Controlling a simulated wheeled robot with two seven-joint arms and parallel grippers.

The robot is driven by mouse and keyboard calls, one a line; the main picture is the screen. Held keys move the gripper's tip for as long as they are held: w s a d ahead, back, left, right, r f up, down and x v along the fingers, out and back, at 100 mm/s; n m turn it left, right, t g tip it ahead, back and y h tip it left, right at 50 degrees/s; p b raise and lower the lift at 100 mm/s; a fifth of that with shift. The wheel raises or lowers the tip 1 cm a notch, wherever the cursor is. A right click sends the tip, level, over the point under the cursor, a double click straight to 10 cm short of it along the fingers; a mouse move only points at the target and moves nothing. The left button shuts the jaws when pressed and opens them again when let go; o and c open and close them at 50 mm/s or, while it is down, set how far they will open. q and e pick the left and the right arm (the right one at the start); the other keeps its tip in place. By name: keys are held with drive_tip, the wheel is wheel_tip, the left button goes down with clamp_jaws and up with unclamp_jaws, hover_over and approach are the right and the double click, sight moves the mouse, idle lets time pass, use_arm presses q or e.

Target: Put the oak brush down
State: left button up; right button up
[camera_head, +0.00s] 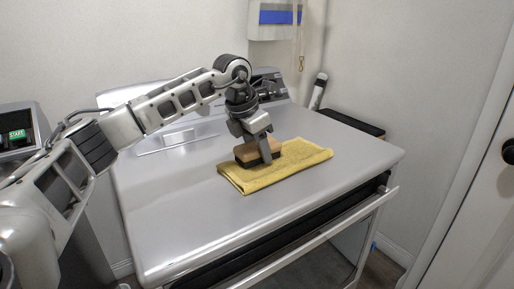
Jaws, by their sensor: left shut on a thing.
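The brush is over the left part of a folded yellow cloth (295,163), which lies on the grey washer top (190,215). The brush looks low, at or just above the cloth; I cannot tell if it touches. The finger hides part of the brush's right side. My right gripper is not in view.
The washer top is clear in front of and left of the cloth. A dark flat tray (350,123) lies at the back right. A white bottle-like object (318,91) stands behind. The washer's handle bar (330,230) runs along the front edge. Walls close in behind and at right.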

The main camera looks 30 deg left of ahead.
use_arm(q)
drive_tip(key=shift+f, duration=0.25)
drive_tip(key=shift+s+f+b, duration=0.2)
drive_tip(key=shift+f+b, duration=0.1)
drive_tip(key=shift+f, duration=0.4)
drive_tip(key=shift+c, duration=0.3)
drive_tip(key=o, duration=1)
drive_tip(key=shift+d, duration=0.1)
drive_tip(key=w+p+v, duration=0.1)
drive_tip(key=v, duration=1.2)
drive_tip(key=shift+r, duration=0.35)
